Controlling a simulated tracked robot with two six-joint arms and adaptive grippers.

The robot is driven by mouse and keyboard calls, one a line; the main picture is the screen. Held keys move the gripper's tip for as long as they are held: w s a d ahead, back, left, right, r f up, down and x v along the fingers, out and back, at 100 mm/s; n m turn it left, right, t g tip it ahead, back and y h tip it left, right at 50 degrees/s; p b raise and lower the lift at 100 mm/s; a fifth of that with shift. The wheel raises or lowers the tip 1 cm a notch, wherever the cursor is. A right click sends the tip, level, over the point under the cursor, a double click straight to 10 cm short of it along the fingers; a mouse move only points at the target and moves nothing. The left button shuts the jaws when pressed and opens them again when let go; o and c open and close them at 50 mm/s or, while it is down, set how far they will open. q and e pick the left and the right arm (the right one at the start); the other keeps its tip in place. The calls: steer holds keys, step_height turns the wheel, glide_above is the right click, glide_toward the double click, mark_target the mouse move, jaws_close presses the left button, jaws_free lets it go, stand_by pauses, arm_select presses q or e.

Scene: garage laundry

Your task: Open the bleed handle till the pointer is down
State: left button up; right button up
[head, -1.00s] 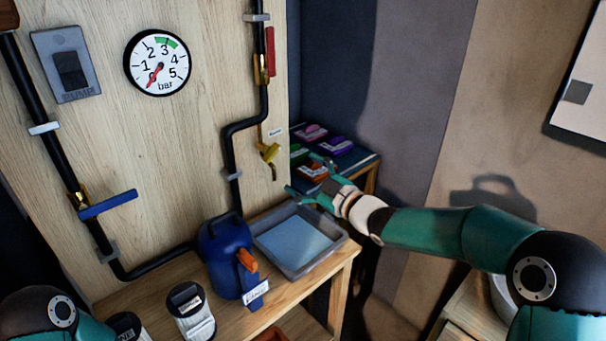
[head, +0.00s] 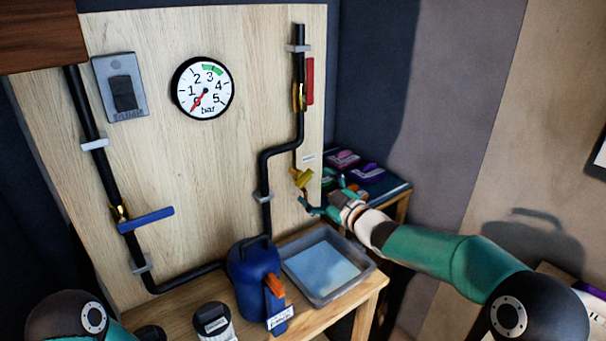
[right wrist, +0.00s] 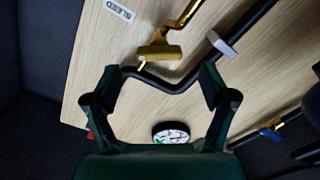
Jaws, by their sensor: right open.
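The yellow bleed handle (head: 302,178) sits on a thin brass pipe at the right of the wooden board, under a small label (head: 308,158). In the right wrist view the handle (right wrist: 160,52) lies ahead of the fingertips, roughly between them, and the label reads BLEED (right wrist: 118,9). My right gripper (head: 318,193) is open and empty, close to the handle's lower right in the head view; no contact is clear. The round gauge (head: 207,82) has its red pointer slanting down-left, below the 1. My left gripper is out of view.
Black pipes carry a blue lever (head: 146,221) and a red lever (head: 310,80). A grey switch (head: 122,88) is left of the gauge. A grey tray (head: 350,281) and blue can (head: 250,272) stand on the bench below. A shelf (head: 388,188) with boxes stands behind my right gripper.

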mark_target(307, 181)
steer(key=shift+p+x, duration=0.8)
steer(key=shift+x, duration=2)
